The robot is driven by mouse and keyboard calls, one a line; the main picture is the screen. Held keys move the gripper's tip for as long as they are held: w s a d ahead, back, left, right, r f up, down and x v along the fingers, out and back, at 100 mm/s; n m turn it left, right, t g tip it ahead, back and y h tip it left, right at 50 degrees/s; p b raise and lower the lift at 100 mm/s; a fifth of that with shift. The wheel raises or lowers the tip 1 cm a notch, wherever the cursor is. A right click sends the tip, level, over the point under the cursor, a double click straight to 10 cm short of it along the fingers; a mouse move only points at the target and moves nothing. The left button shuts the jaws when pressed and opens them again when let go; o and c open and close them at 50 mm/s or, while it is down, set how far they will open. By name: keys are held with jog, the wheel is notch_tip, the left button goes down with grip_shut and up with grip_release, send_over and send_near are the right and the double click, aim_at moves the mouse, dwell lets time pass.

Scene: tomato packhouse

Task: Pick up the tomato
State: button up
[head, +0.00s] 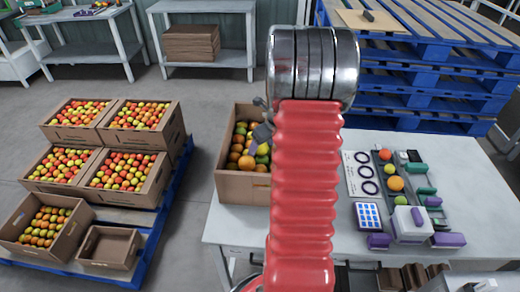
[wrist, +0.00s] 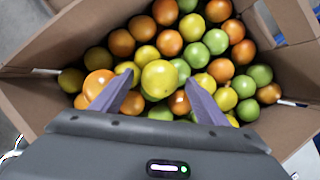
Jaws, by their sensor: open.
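In the wrist view, my gripper (wrist: 152,98) is open above the tomatoes in a cardboard box (wrist: 285,128). A yellow tomato (wrist: 160,78) lies between and just beyond the two fingertips, nearest the camera among its neighbours. An orange tomato (wrist: 99,83) is beside the left finger. Green, yellow and orange tomatoes surround them. I cannot tell whether the fingers touch any tomato. In the head view, the box (head: 240,187) stands at the table's left side, with tomatoes (head: 246,162) inside. My red arm hides the box's right part, and my gripper (head: 262,135) shows only partly.
The box walls rise around the tomatoes. On the white table (head: 477,180) right of my arm are a sorting tray (head: 412,196), a ring card (head: 363,172) and a white device (head: 410,225). Tomato crates (head: 125,175) stand on a blue pallet at left.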

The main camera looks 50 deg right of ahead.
aim_at(263, 146)
jog(key=shift+c, duration=0.3)
jog(key=c, duration=0.8)
jog(key=shift+r, duration=0.15)
notch_tip(263, 146, up, 10)
jog(key=shift+f, duration=0.1)
jog(key=shift+s, duration=0.1)
dwell(0.9)
